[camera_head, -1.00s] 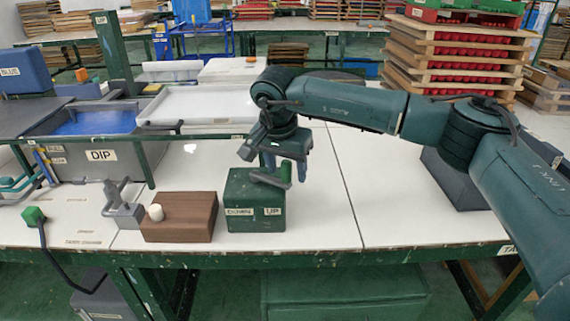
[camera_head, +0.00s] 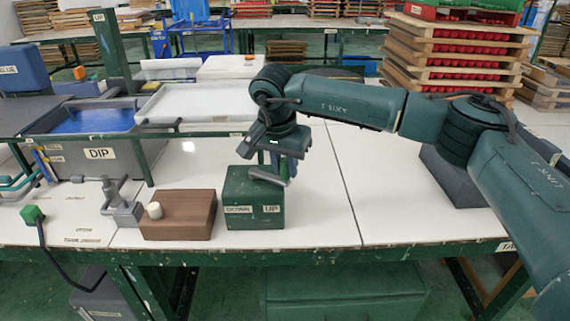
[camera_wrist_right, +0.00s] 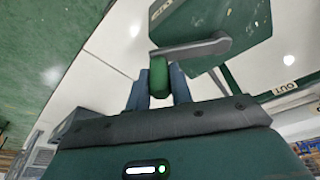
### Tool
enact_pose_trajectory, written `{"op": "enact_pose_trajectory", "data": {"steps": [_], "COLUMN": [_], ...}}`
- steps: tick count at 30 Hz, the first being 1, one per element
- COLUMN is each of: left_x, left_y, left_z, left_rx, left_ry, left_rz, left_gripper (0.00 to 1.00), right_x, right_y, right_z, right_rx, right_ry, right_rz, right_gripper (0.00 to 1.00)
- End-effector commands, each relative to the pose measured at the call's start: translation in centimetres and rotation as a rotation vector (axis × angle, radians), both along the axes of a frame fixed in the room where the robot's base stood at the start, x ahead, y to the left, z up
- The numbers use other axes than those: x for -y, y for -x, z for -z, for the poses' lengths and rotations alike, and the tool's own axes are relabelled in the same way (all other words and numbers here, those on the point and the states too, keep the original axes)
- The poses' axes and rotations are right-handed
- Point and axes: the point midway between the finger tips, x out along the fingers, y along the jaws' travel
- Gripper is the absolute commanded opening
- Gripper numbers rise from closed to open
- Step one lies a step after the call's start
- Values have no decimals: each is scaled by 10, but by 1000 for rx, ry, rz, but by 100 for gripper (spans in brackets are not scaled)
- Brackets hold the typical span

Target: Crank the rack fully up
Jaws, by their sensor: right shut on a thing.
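The green crank box (camera_head: 253,208) with DOWN and UP labels stands near the table's front edge. Its grey crank arm (camera_head: 268,177) lies across the top and also shows in the right wrist view (camera_wrist_right: 195,48). My right gripper (camera_head: 282,170) is over the box's right side. In the right wrist view its fingers (camera_wrist_right: 159,88) are shut on the green crank handle (camera_wrist_right: 158,75), one on each side. In the head view the gripper mostly hides the handle. A pale rack-like tray (camera_head: 200,104) lies behind, beside the DIP tank (camera_head: 100,160). My left gripper is out of view.
A brown wooden block (camera_head: 178,222) with a white knob stands just left of the crank box. A grey clamp-like fixture (camera_head: 120,208) is further left. A green post (camera_head: 108,45) with an UP label rises behind the tank.

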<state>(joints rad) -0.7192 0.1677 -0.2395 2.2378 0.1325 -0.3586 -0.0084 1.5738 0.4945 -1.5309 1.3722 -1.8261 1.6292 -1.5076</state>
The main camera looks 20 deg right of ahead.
Motion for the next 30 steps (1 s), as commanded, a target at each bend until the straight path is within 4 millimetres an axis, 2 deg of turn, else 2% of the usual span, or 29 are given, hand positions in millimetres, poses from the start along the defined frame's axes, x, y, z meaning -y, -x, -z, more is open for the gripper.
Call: {"op": "enact_pose_trajectory", "data": {"steps": [5,12,30], "left_x": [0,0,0], "left_y": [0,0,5], "left_z": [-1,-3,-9], "left_rx": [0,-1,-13], "left_ry": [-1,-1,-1], "left_rz": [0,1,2], "left_gripper": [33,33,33], "right_x": [2,14,25], "right_y": [-2,-19,-55], "right_z": [0,-1,-2], "right_rx": [0,1,2], "right_ry": [0,-1,-1], "right_rz": [1,2,1], "right_gripper": [3,3,3]}}
